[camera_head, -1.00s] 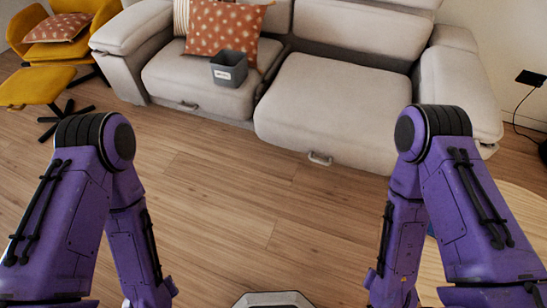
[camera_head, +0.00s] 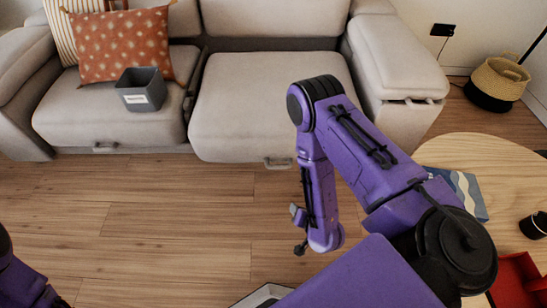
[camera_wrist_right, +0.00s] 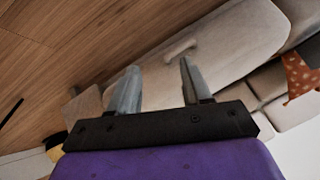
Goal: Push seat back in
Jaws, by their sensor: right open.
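The right seat (camera_head: 262,105) of the grey sofa juts farther forward than the left seat (camera_head: 100,115). A pull handle (camera_head: 278,162) sits low on its front, and it also shows in the wrist view (camera_wrist_right: 180,49). My right gripper (camera_wrist_right: 157,80) is open and empty in the wrist view, its two fingers pointing toward the seat front and handle, apart from them.
A grey bin (camera_head: 141,90) and a patterned orange cushion (camera_head: 124,45) are on the left seat. A round wooden table (camera_head: 470,150) with a book, a dark cup and a red tray stands at right. A basket (camera_head: 497,84) is behind it. Floor before the sofa is clear.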

